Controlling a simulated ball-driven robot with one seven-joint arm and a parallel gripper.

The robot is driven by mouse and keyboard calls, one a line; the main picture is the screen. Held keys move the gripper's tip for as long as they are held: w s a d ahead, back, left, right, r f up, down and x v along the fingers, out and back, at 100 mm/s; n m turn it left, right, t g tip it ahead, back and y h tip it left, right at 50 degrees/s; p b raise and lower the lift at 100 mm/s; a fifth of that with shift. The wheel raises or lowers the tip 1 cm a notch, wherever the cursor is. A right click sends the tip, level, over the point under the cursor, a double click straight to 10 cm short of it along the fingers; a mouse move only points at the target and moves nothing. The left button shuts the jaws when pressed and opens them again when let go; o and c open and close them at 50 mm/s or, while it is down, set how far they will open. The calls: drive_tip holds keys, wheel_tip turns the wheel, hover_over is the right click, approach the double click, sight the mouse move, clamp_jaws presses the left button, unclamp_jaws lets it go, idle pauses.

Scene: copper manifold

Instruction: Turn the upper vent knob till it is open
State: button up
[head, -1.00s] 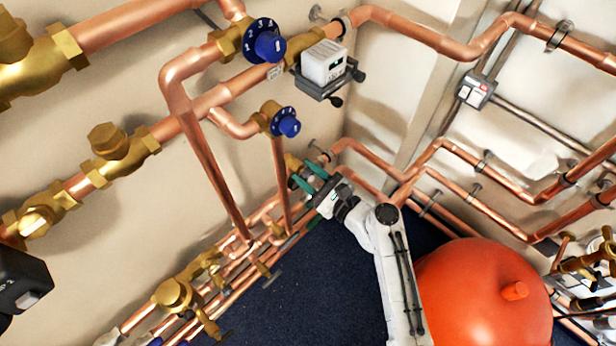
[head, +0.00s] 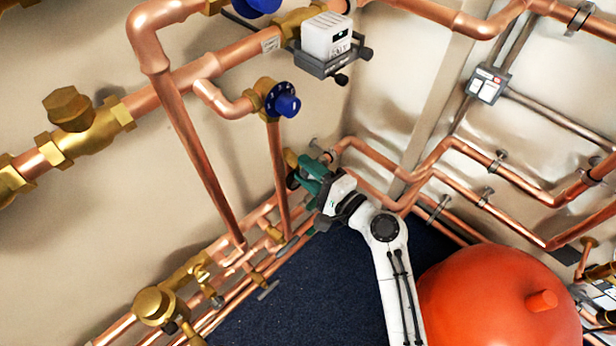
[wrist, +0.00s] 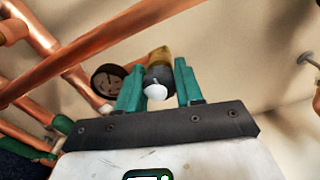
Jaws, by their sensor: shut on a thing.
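The vent knob (wrist: 158,77) is dark and round, with a white tip facing the wrist camera. It sits on a brass body (wrist: 159,56) in front of the beige wall. My gripper (wrist: 159,85) has its two green fingers on either side of the knob and is shut on it. In the head view my gripper (head: 310,178) is at the pipes near the room's corner. There its fingers and wrist hide most of the knob, so how far it is turned cannot be read.
A blue-knobbed valve (head: 285,103) and a white boxed device (head: 326,40) are above my gripper. A vertical copper pipe (head: 280,180) runs just to its left. A red tank (head: 495,298) stands at lower right. A dark round-faced part (wrist: 107,80) is beside the knob.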

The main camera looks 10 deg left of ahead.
drive_tip(key=n+b, duration=0.3)
drive_tip(key=shift+s+f+n, duration=0.1)
drive_tip(key=shift+f+n, duration=0.2)
drive_tip(key=shift+f, duration=0.05)
drive_tip(key=shift+n+b, duration=1.1)
drive_tip(key=shift+n, duration=0.3)
drive_tip(key=shift+a+r, duration=0.1)
drive_tip(key=o, duration=1)
drive_tip(key=shift+r, duration=0.1)
drive_tip(key=v, duration=1)
drive_tip(key=shift+s+d+p, duration=0.25)
drive_tip(key=shift+d+p, duration=0.1)
drive_tip(key=shift+p, duration=0.05)
